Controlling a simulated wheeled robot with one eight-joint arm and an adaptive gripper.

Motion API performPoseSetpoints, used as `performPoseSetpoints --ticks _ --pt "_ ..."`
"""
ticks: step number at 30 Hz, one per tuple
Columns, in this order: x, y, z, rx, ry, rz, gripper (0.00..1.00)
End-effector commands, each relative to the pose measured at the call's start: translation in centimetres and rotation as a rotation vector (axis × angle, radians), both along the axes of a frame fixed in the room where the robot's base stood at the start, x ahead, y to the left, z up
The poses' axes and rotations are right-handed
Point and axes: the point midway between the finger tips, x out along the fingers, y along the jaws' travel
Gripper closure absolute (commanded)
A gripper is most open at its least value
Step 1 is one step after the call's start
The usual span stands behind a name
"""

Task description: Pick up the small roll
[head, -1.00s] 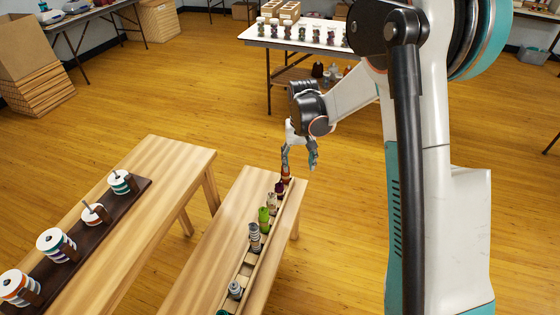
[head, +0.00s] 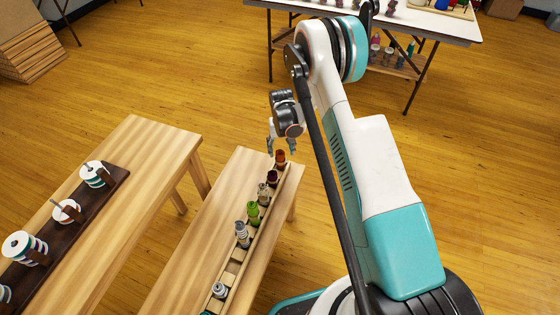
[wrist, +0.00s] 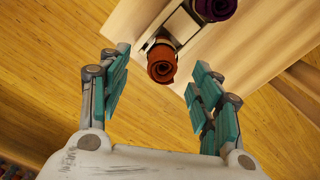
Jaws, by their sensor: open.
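Several small upright rolls stand in a row in a narrow wooden rack (head: 233,268) on the right-hand bench. The rust-orange roll (head: 281,158) is at the far end, with a dark purple roll (head: 272,178) beside it. My gripper (head: 283,149) hangs open and empty just over the far end of the rack. In the wrist view the orange roll (wrist: 161,62) shows end-on between the spread fingers of my gripper (wrist: 160,62), touching neither. The purple roll (wrist: 214,8) is partly cut off at the top edge.
Nearer in the rack stand a beige roll (head: 263,192), a green roll (head: 253,213) and a grey roll (head: 242,234). The left bench (head: 128,160) holds a dark board with ribbon spools. A white table (head: 440,28) stands behind. Open floor lies between.

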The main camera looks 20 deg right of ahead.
Motion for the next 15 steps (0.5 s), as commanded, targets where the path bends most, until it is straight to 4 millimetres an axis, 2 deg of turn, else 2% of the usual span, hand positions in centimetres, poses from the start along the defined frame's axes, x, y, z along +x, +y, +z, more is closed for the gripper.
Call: performPoseSetpoints --ticks 1,3,15 --pt "0.0 0.0 -1.2 0.000 0.000 0.000 0.42" --pt "0.0 0.0 -2.2 0.000 0.000 0.000 0.42" --pt "0.1 0.2 -5.0 0.000 0.000 0.000 0.42"
